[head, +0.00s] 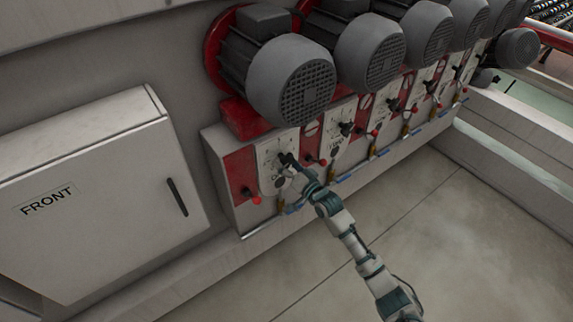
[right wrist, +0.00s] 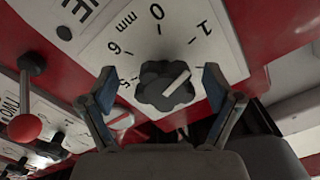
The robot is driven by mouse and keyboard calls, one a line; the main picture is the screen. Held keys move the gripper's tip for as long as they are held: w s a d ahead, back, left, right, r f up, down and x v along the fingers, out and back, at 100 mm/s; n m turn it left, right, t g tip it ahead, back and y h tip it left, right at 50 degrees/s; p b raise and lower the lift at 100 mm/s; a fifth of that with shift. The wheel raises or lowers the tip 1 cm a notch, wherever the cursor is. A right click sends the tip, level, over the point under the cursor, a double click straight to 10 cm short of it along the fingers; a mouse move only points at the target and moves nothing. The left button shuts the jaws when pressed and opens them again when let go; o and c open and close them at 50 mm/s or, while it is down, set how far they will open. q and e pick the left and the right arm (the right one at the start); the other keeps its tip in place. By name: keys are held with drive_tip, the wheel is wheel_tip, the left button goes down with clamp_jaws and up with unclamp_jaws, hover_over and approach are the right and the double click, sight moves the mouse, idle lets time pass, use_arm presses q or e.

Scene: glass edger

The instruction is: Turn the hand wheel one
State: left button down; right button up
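The hand wheel (right wrist: 158,94) is a black lobed knob with a pale pointer bar. It sits on a white dial plate (right wrist: 100,50) marked in mm, with 0, 1, 5 and 6 visible. My right gripper (right wrist: 160,80) is open, with one finger on each side of the knob. Gaps show between the fingers and the knob in the right wrist view. My left gripper is not in view.
A red ball-ended lever (right wrist: 25,127) stands left of the dial in the right wrist view. Grey motors (head: 292,85) overhang the row of panels in the head view. A white FRONT cabinet (head: 110,190) stands at left. The floor (head: 400,230) is clear.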

drive_tip(key=shift+r, duration=0.15)
drive_tip(key=shift+s+d, duration=0.2)
drive_tip(key=shift+s, duration=0.1)
drive_tip(key=v, duration=1.1)
drive_tip(key=shift+d+f, duration=0.2)
drive_tip(key=shift+s, duration=0.1)
